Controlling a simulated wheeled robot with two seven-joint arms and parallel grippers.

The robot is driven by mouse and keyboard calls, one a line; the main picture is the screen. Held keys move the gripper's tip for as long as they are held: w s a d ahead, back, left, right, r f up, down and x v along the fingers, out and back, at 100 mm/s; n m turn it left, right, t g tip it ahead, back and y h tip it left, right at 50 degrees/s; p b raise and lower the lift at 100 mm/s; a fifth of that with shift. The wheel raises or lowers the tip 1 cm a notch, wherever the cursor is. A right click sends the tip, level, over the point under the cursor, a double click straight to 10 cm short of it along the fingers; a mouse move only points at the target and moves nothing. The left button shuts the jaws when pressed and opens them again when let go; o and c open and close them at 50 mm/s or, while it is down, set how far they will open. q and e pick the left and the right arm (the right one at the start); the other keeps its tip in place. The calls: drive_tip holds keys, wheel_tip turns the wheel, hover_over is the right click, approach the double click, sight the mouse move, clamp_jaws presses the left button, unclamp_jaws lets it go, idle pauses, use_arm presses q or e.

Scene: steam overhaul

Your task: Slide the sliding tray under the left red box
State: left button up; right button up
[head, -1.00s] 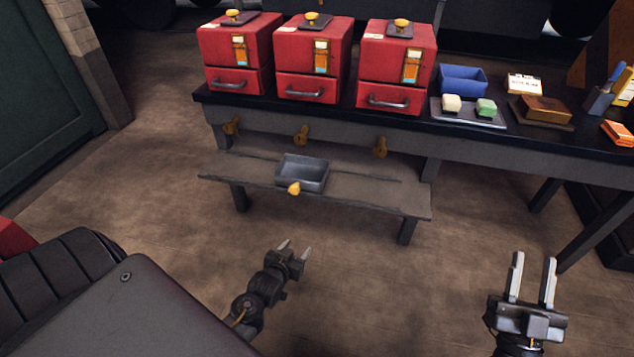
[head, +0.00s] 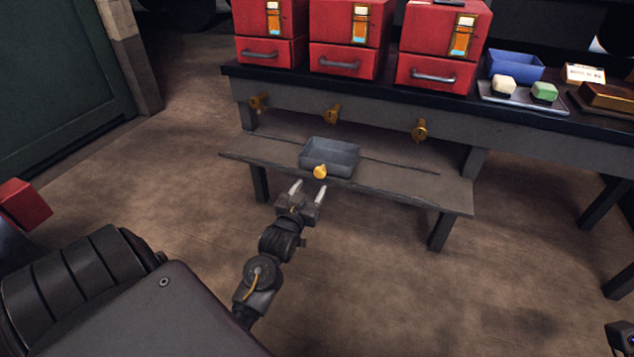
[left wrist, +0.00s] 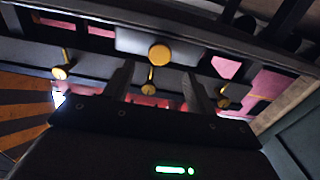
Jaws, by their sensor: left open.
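The sliding tray (head: 345,150) is a shallow grey open box with a yellow knob (head: 320,172) on its front. It sits on the low grooved shelf (head: 410,185), below the middle red box (head: 345,62). The left red box (head: 268,52) stands on the bench above, further left. My left gripper (head: 308,190) is open and empty, just in front of and below the knob, apparently apart from it. In the left wrist view the knob (left wrist: 159,54) shows beyond and between the open fingers (left wrist: 158,88). My right gripper's fingers are not in view.
The right red box (head: 437,75) stands further along the bench (head: 520,130). Several brass pegs hang from its front edge, including one under the left box (head: 258,101). The shelf left of the tray is clear. A blue bin (head: 515,66) sits on the bench.

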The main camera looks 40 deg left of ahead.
sight(319, 174)
use_arm(q)
drive_tip(key=b+x, duration=0.2)
drive_tip(key=x, duration=0.4)
drive_tip(key=shift+c, duration=0.2)
clamp_jaws()
